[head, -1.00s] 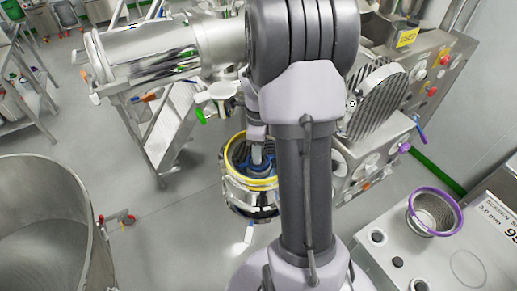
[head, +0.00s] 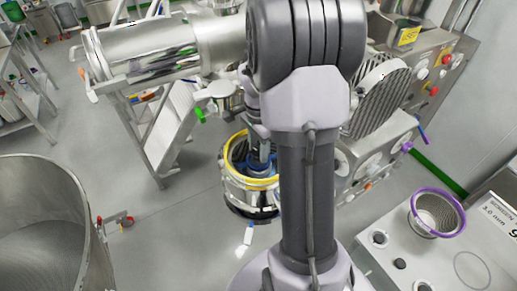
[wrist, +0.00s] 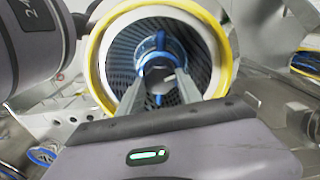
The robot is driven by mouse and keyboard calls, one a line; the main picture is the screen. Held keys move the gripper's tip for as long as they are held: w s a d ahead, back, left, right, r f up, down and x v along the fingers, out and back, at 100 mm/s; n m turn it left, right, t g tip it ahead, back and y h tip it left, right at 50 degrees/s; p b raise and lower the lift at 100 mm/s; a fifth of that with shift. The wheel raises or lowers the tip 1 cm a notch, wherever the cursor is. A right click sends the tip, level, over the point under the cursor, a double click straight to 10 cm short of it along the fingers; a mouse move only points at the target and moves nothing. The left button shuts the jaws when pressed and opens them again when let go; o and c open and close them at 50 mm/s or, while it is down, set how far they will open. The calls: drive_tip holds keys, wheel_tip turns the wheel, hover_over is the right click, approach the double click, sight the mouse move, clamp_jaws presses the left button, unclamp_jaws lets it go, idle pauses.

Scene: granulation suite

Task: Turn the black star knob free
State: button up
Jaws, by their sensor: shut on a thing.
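My gripper (wrist: 158,72) reaches into the round mouth of a steel housing with a yellow rim (wrist: 96,62). Its two fingers come close together at the middle of a blue hub part (wrist: 160,42), inside a dark perforated screen (wrist: 122,50). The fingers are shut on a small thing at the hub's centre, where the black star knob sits. The fingertips hide most of it, and its star shape cannot be made out. In the head view my gripper (head: 262,155) points down into the yellow-rimmed housing (head: 250,203), partly behind my arm.
A steel step stand (head: 170,130) is left of the housing. A machine with a ribbed round disc (head: 375,100) stands to the right. A purple-rimmed screen (head: 437,212) sits on a bench at lower right. A large steel bowl (head: 45,215) is at lower left.

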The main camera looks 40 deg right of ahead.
drive_tip(key=n, duration=0.8)
drive_tip(key=n+p, duration=0.1)
drive_tip(key=n, duration=0.3)
drive_tip(key=shift+w+r+n, duration=0.1)
drive_tip(key=shift+n, duration=0.2)
drive_tip(key=n, duration=0.3)
drive_tip(key=shift+n+p, duration=0.35)
drive_tip(key=shift+n, duration=0.05)
drive_tip(key=n+p, duration=0.1)
drive_tip(key=n, duration=0.4)
drive_tip(key=n+p, duration=0.1)
drive_tip(key=n, duration=0.4)
drive_tip(key=shift+p, duration=0.3)
drive_tip(key=shift+n, duration=0.4)
drive_tip(key=o, duration=1.4)
